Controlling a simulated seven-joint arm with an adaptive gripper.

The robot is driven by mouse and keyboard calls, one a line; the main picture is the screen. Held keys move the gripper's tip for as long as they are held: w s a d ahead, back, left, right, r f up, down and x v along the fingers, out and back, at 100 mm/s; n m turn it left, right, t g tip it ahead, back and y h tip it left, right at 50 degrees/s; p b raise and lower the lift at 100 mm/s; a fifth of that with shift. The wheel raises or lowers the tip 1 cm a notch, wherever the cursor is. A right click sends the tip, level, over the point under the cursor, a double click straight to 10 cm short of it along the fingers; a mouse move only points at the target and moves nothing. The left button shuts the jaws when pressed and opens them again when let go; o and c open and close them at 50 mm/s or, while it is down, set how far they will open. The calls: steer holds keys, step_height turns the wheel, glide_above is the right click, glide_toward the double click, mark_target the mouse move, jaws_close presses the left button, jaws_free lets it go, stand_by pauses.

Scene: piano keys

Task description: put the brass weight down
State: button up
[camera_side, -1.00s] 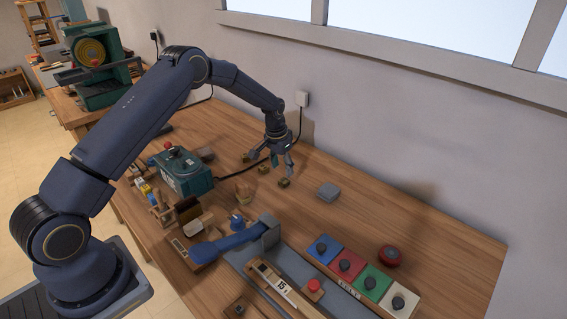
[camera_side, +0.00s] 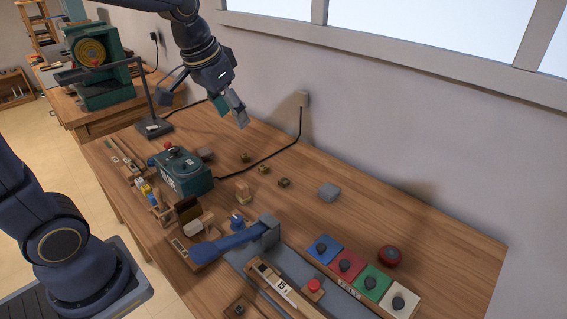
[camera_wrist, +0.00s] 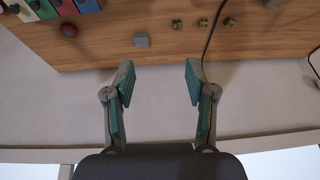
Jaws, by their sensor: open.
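Three small brass weights sit apart in a row on the wooden bench near the wall: one at the left (camera_side: 245,157), a middle one (camera_side: 263,169) and one at the right (camera_side: 284,183). I cannot tell which one the task means. They also show along the top of the wrist view, as a left weight (camera_wrist: 177,24), a middle weight (camera_wrist: 203,23) and a right weight (camera_wrist: 229,22). My gripper (camera_side: 233,112) is open and raised well above the bench, up and left of the weights. In the wrist view my gripper (camera_wrist: 158,78) has nothing between its fingers.
A grey block (camera_side: 329,192) lies right of the weights. A green box (camera_side: 184,172) stands to their left, with a black cable running past them to the wall socket. Coloured button panels (camera_side: 362,272) and a red round button (camera_side: 389,256) are at the front right.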

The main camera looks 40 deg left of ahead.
steer(key=s+d+f+t, duration=0.1)
steer(key=s+d, duration=0.1)
steer(key=s, duration=1.2)
steer(key=shift+s, duration=0.2)
steer(key=shift+o, duration=0.4)
